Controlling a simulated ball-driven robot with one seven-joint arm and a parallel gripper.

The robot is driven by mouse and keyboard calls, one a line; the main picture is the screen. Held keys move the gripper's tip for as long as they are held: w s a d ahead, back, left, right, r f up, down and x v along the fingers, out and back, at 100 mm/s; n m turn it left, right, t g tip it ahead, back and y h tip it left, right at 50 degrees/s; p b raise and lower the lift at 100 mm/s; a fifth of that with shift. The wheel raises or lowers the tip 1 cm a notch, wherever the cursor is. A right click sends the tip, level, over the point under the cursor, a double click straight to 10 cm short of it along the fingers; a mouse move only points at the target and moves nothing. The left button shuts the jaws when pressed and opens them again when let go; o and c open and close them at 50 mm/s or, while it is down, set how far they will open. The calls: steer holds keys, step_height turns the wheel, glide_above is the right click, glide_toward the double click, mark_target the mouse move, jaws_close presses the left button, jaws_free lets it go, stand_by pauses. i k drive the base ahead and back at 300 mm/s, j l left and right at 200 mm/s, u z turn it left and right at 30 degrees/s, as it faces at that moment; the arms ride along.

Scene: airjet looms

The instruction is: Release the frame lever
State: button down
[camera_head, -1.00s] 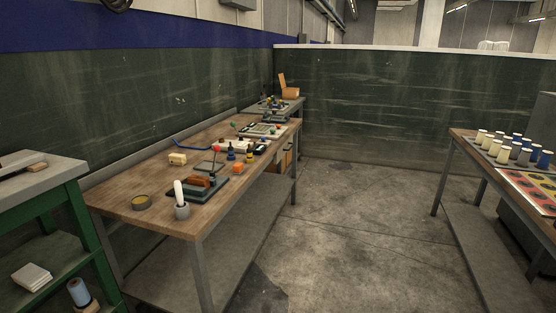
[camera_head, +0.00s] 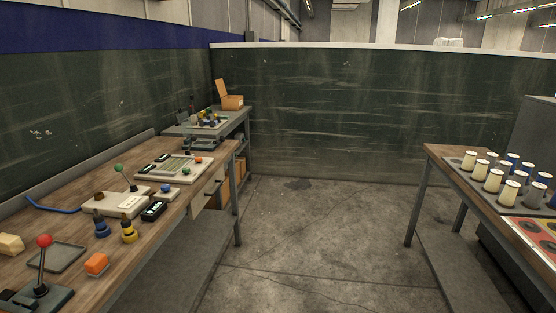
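Two levers show on the wooden workbench (camera_head: 150,245) at the left; I cannot tell which is the frame lever. A lever with a red ball knob (camera_head: 44,241) stands upright on a dark base at the near left. A lever with a green ball knob (camera_head: 118,168) leans to the left above a pale control box (camera_head: 117,205) further back. A panel with a grid of pale strips (camera_head: 175,167) lies beyond it, with small green and orange knobs. My gripper is not in view.
An orange block (camera_head: 96,264), a grey tray (camera_head: 58,257), and blue (camera_head: 102,227) and yellow (camera_head: 128,230) bottle-like items sit on the bench. A second table (camera_head: 433,151) at the right holds several bobbins. The concrete floor (camera_head: 310,235) between them is clear.

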mark_target(193, 138)
steer(key=i, duration=1.85)
steer(key=i+u, duration=0.3)
steer(key=i, duration=0.25)
steer(key=i+l+u, duration=0.25)
steer(key=i, duration=0.25)
steer(key=i+l+u, duration=0.3)
steer(key=i, duration=0.2)
steer(key=i+l+u, duration=0.25)
steer(key=i, duration=0.25)
steer(key=l, duration=0.1)
